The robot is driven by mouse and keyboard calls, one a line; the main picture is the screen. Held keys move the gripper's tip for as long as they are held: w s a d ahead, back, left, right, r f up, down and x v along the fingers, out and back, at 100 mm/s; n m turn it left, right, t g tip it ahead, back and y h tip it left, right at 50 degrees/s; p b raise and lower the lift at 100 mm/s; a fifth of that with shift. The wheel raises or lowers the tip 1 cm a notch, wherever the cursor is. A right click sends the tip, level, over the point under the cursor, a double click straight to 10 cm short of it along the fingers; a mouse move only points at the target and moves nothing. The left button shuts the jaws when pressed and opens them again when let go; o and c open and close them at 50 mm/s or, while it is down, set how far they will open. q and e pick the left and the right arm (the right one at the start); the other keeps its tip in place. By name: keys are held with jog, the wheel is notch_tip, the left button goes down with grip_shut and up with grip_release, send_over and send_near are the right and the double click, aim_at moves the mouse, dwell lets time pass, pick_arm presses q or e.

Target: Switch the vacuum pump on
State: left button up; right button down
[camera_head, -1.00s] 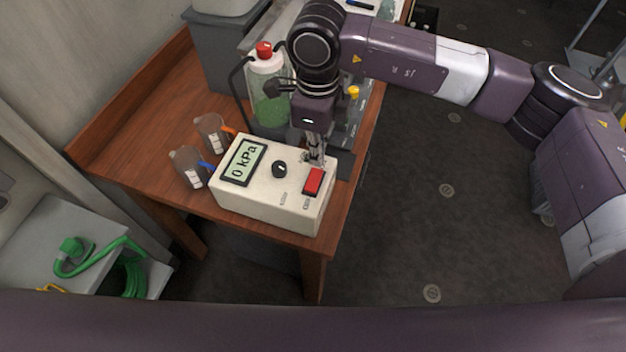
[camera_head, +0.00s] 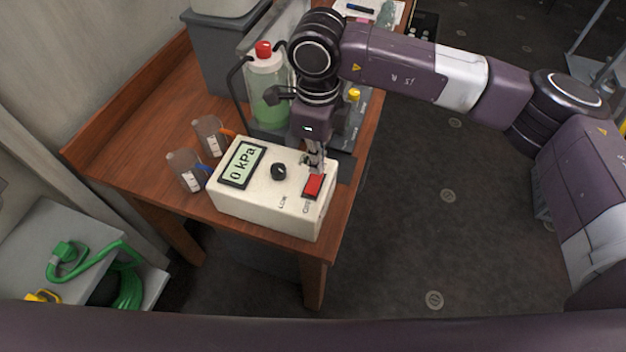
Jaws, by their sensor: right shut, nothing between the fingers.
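The vacuum pump (camera_head: 262,208) is a cream box near the front corner of the wooden table. Its display (camera_head: 242,164) reads 0 kPa. A black knob (camera_head: 279,171) sits in the middle of its top, and a red rocker switch (camera_head: 313,187) is at its right end. My right gripper (camera_head: 317,172) points down, shut and empty, with its fingertips at the far edge of the red switch. I cannot tell whether they touch it. My left gripper is not in view.
A bottle with green liquid and a red cap (camera_head: 267,90) stands behind the pump. Two small clear cups (camera_head: 187,171) stand to its left. A green hose (camera_head: 95,257) lies on a grey cart at lower left. Floor to the right is open.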

aim_at(316, 175)
jog(key=shift+f+b, duration=1.15)
jog(key=shift+b, duration=0.05)
dwell(1.0)
jog(key=shift+r+p, duration=1.2)
jog(key=shift+r, duration=2.35)
